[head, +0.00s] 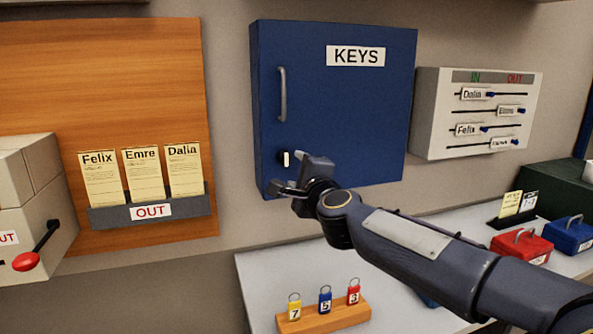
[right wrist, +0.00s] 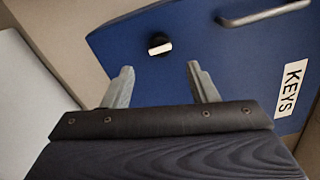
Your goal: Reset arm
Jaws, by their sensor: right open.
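My right gripper (head: 287,188) is in front of the lower left part of the blue KEYS cabinet (head: 345,110). Its two fingers stand apart with nothing between them in the right wrist view (right wrist: 160,82). The cabinet door is shut. A small knob with a white bar (head: 286,159) sits low on the door, just above the gripper; in the right wrist view the knob (right wrist: 159,45) lies beyond the open fingertips, apart from them. The door has a grey vertical handle (head: 282,95). My left gripper is not in view.
A white IN/OUT board (head: 475,112) with name sliders hangs right of the cabinet. An OUT card holder (head: 150,211) is on the left.

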